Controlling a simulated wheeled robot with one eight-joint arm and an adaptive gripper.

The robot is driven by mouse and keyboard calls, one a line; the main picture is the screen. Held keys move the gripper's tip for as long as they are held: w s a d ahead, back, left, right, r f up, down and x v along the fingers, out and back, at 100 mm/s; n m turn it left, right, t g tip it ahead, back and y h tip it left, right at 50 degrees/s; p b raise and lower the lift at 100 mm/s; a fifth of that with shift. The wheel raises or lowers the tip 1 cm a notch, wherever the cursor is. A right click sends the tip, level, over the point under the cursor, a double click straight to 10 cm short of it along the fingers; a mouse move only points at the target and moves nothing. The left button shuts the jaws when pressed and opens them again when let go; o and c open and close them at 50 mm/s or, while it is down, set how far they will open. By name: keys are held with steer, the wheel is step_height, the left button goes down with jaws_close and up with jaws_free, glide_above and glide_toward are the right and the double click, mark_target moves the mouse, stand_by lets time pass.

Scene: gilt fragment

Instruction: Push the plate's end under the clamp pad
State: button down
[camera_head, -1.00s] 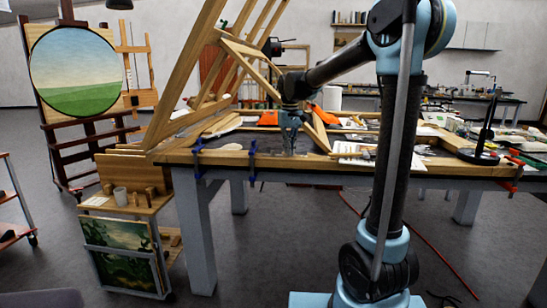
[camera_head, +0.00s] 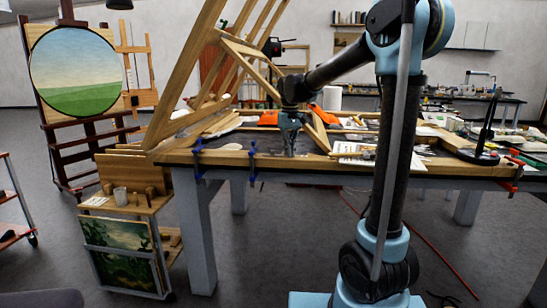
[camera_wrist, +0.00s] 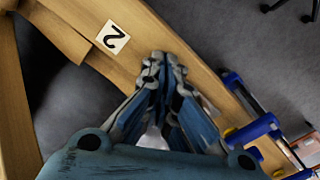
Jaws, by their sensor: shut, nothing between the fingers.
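My gripper (camera_head: 289,150) points down over the left part of the workbench, close to its front edge. In the wrist view my gripper (camera_wrist: 165,63) is shut and empty, its tips over a wooden strip. Two blue clamps sit on the bench's front edge to the left of my gripper, a left clamp (camera_head: 197,158) and a right clamp (camera_head: 252,160). A blue clamp (camera_wrist: 252,130) also shows in the wrist view, to the right of my fingers and apart from them. I cannot make out the plate or the clamp pad; my fingers hide part of the strip.
A large wooden frame (camera_head: 190,85) leans over the bench's left end. Papers (camera_head: 355,150) lie to the right of my gripper. The grey floor (camera_wrist: 270,55) is open beyond the edge.

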mark_target(276, 155)
steer(key=shift+a, duration=3.05)
steer(key=shift+d, duration=0.45)
step_height(276, 155, up, 9)
stand_by(1.1)
steer(key=s+d+f+m, duration=0.1)
steer(key=s+d+f, duration=0.1)
steer(key=s+d, duration=0.35)
steer(key=s+d+f+m+t, duration=0.1)
steer(key=s+d+f, duration=0.25)
steer(key=d, duration=0.25)
steer(key=s+d+f+m, duration=0.1)
steer(key=s+d+f, duration=0.1)
steer(key=s+d, duration=0.4)
steer(key=s+d+f+m, duration=0.1)
steer(key=s+d+f, duration=0.3)
steer(key=s+f, duration=0.4)
steer(key=s+d+f+m+t, duration=0.1)
steer(key=s+d+f, duration=0.4)
steer(key=s+f, duration=0.3)
step_height(276, 155, down, 2)
steer(key=shift+s+d, duration=0.2)
steer(key=shift+s, duration=0.2)
